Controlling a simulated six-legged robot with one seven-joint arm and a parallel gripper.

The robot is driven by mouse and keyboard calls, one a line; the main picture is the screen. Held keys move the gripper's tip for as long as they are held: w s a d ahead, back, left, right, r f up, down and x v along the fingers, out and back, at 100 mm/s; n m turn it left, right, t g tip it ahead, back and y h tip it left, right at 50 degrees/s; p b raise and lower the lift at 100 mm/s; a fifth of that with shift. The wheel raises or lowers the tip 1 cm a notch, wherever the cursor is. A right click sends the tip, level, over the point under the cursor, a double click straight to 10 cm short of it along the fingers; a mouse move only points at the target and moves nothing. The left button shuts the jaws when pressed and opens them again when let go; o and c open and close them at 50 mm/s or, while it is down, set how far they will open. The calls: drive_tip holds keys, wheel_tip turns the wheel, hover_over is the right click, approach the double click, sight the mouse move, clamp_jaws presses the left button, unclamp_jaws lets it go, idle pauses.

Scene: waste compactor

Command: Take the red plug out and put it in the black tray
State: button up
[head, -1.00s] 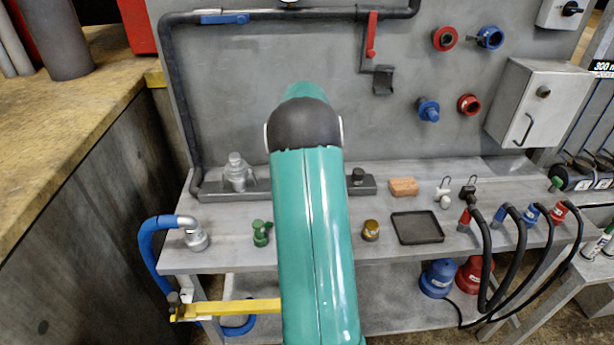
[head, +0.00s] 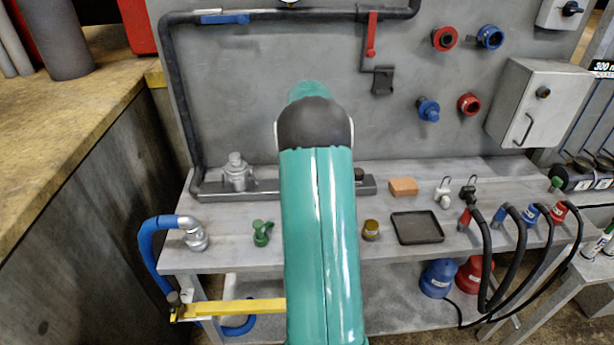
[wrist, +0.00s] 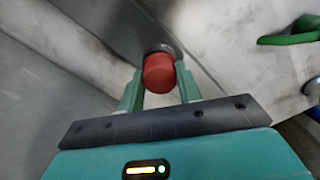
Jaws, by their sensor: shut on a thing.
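The red plug (wrist: 160,73) shows in the wrist view between the two green fingers of my gripper (wrist: 158,82). The fingers are shut on its sides. A dark round collar (wrist: 160,48) shows just beyond the plug; I cannot tell whether the plug still sits in it. In the head view my arm hides the gripper and the plug. The black tray (head: 418,228) lies empty on the bench, right of my arm.
A grey rail with a silver fitting (head: 238,172) runs behind my arm. A green-handled part (head: 262,232) stands left of my arm. A brass cap (head: 370,229) lies between arm and tray, an orange block (head: 403,187) behind the tray. Hoses (head: 484,250) hang at right.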

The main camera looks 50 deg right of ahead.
drive_tip(key=shift+n, duration=1.1)
drive_tip(key=shift+r, duration=0.55)
drive_tip(key=shift+r, duration=2.3)
